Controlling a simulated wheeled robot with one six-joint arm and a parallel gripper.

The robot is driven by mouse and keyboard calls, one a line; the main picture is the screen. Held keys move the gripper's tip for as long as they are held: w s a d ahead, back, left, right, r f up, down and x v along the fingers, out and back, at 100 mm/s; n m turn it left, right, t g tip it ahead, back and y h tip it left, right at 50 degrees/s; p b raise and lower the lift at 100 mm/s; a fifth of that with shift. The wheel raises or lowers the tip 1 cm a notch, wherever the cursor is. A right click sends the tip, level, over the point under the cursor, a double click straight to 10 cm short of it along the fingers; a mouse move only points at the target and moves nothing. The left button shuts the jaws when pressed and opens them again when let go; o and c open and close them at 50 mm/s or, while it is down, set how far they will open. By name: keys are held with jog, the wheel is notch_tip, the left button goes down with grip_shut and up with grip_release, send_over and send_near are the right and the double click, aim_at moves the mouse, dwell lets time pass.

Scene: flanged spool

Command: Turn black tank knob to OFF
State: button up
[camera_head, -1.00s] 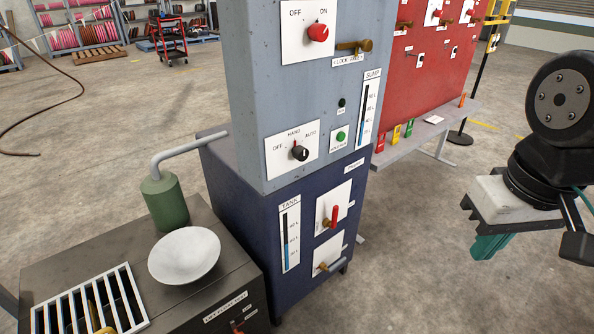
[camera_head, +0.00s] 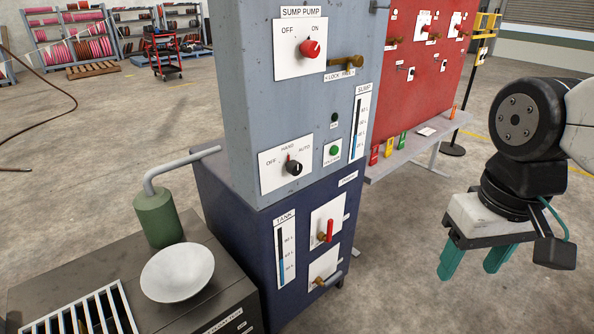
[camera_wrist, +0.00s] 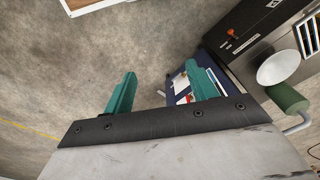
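The black knob (camera_head: 294,167) sits on a white plate marked OFF, HAND and AUTO, on the lower front of the grey cabinet. Its pointer is up, near HAND, with OFF to its left and AUTO to its right. My gripper (camera_head: 474,262) hangs at the right in the head view, well apart from the knob and lower than it. Its two teal fingers are spread with nothing between them. They also show in the wrist view (camera_wrist: 161,92), over the floor and the blue cabinet's edge. The knob cannot be made out in the wrist view.
A red ON/OFF knob (camera_head: 310,48) and a brass lever (camera_head: 345,62) stick out above. A red-handled valve (camera_head: 327,231) is below on the blue cabinet. A white bowl (camera_head: 178,272) and green cylinder (camera_head: 158,217) stand left. Floor between cabinet and gripper is clear.

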jog(key=w+f+g, duration=0.1)
jog(key=w+f, duration=0.3)
jog(key=m+t+y, duration=0.2)
jog(key=t+y, duration=0.9)
jog(key=t, duration=0.4)
send_near(298, 170)
jog(key=x, duration=1)
jog(key=shift+w+a, duration=0.25)
jog(key=shift+c, duration=0.4)
jog(key=c, duration=0.9)
